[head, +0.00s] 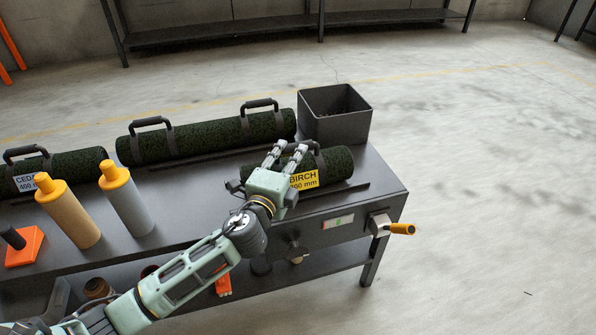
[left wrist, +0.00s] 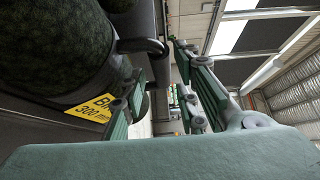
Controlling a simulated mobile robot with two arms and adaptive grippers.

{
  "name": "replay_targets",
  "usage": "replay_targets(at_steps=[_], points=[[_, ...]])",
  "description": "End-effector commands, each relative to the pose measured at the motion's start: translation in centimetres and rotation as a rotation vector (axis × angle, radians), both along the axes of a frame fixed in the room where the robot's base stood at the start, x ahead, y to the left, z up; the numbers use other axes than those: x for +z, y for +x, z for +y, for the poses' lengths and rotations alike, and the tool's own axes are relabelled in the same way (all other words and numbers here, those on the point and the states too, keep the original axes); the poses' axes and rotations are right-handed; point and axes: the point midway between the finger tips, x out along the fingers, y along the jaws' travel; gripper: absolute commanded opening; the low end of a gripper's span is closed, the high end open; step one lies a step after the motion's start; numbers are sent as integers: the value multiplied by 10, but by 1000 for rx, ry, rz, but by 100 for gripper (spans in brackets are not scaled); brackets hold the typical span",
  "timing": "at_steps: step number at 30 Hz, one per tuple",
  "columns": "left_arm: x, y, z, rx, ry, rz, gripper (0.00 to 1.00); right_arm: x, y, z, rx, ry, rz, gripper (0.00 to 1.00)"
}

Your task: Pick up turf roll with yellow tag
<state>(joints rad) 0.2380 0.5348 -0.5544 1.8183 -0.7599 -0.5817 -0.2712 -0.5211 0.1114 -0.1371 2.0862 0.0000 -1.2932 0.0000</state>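The short dark green turf roll (head: 338,165) lies at the right end of the table. Its yellow tag (head: 303,180) reads BIRCH and it has a black handle on top. My left gripper (head: 287,152) is at the roll's handle, partly covering the roll's left part. In the left wrist view the roll (left wrist: 60,40) and its yellow tag (left wrist: 92,108) are at left, and the dark handle (left wrist: 145,47) is near the finger ends. The fingers (left wrist: 172,88) stand apart with a gap between them. Whether the handle lies fully between them is unclear. My right gripper is not in view.
A long turf roll with two handles (head: 205,138) lies behind, and a roll with a white CEDAR tag (head: 75,165) at left. A grey bin (head: 335,125) stands just behind the tagged roll. Two yellow-capped bottles (head: 68,213) (head: 126,200) stand left of my arm.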

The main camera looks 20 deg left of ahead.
Motion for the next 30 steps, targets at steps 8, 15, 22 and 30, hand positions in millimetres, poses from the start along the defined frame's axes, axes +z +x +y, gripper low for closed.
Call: replay_targets(at_steps=[8, 15, 22, 30], points=[[2, 40, -4, 2, 0, -1, 28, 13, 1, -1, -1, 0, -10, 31], [2, 46, -5, 1, 0, 1, 28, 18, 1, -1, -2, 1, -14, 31], [2, 46, -5, 1, 0, 1, 15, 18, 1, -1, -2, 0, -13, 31], [2, 45, -5, 1, 0, 2, 0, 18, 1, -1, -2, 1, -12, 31]])
